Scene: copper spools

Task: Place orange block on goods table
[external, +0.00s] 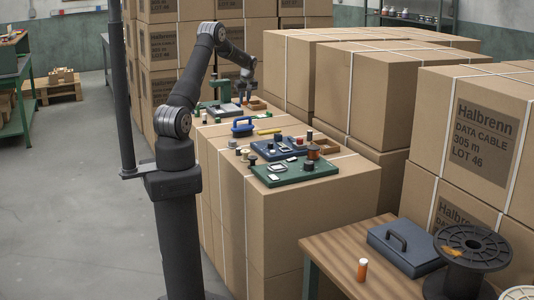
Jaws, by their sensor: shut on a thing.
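My gripper (245,97) is at the far end of the row of cartons, low over the items there. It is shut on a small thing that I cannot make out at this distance. I cannot pick out an orange block for certain in this view. A wooden-topped table (330,247) stands at the front right; I cannot tell whether it is the goods table. An orange cylinder with a white top (362,269) stands upright on it, near its front edge.
A blue-grey case (404,249) and a black spool (473,249) are also on the wooden table. Green (294,172) and blue (276,152) boards with small parts lie on the cartons (310,218). Tall carton stacks (465,140) stand at the right.

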